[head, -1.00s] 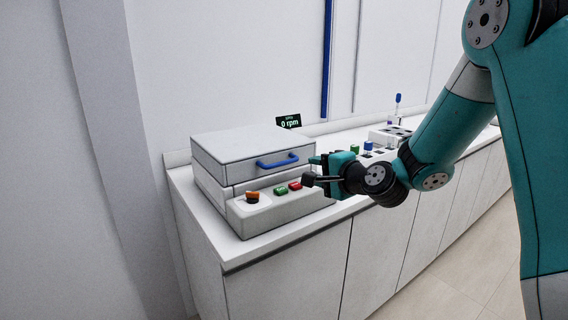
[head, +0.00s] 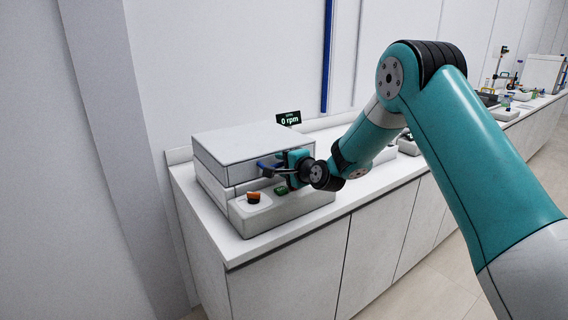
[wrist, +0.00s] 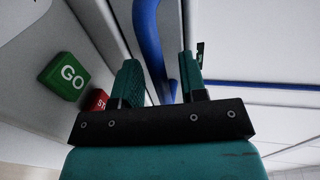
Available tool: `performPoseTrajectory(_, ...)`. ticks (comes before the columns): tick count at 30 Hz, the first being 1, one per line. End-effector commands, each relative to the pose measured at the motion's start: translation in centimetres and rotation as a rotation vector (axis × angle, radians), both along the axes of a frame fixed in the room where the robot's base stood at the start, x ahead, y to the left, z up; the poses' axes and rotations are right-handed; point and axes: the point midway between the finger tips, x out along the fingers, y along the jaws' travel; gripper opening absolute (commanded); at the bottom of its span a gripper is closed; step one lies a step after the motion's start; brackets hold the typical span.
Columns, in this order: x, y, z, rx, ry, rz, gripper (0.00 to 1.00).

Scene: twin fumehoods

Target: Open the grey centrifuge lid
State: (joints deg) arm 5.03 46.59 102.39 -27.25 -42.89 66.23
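The grey centrifuge (head: 235,205) stands on the bench with its boxy lid (head: 225,165) down. The lid's blue handle (head: 264,165) shows at its front, partly hidden by my gripper (head: 281,167). In the wrist view, the handle (wrist: 148,42) runs down between the two fingers of my gripper (wrist: 161,72). The fingers are apart, with gaps beside the bar, so my gripper is open around the handle and not clamped on it.
The front panel has an orange knob (head: 254,196), a green GO button (wrist: 66,76) and a red button (wrist: 97,100). A display (head: 289,119) reading 0 rpm stands behind. The wall is close behind; other bench items stand to the right.

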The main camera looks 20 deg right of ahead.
Motion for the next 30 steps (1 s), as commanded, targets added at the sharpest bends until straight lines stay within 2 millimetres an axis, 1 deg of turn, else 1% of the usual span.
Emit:
performPoseTrajectory(2,0.0,0.0,0.0,0.0,0.0,0.0,0.39)
performPoseTrajectory(3,0.0,0.0,0.0,0.0,0.0,0.0,0.34)
performPoseTrajectory(5,0.0,0.0,0.0,0.0,0.0,0.0,0.21)
performPoseTrajectory(6,0.0,0.0,0.0,0.0,0.0,0.0,0.11)
performPoseTrajectory(7,0.0,0.0,0.0,0.0,0.0,0.0,0.04)
performPoseTrajectory(8,0.0,0.0,0.0,0.0,0.0,0.0,0.0)
performPoseTrajectory(14,0.0,0.0,0.1,0.0,0.001,0.0,0.0)
performPoseTrajectory(17,0.0,0.0,0.5,-0.002,0.008,0.0,0.0)
performPoseTrajectory(20,0.1,0.1,1.5,-0.008,0.024,0.001,0.0)
performPoseTrajectory(23,0.3,0.3,3.0,-0.016,0.054,0.002,0.0)
performPoseTrajectory(26,0.7,0.4,4.9,-0.029,0.099,0.002,0.0)
performPoseTrajectory(30,1.5,-0.2,8.1,-0.052,0.184,-0.007,0.0)
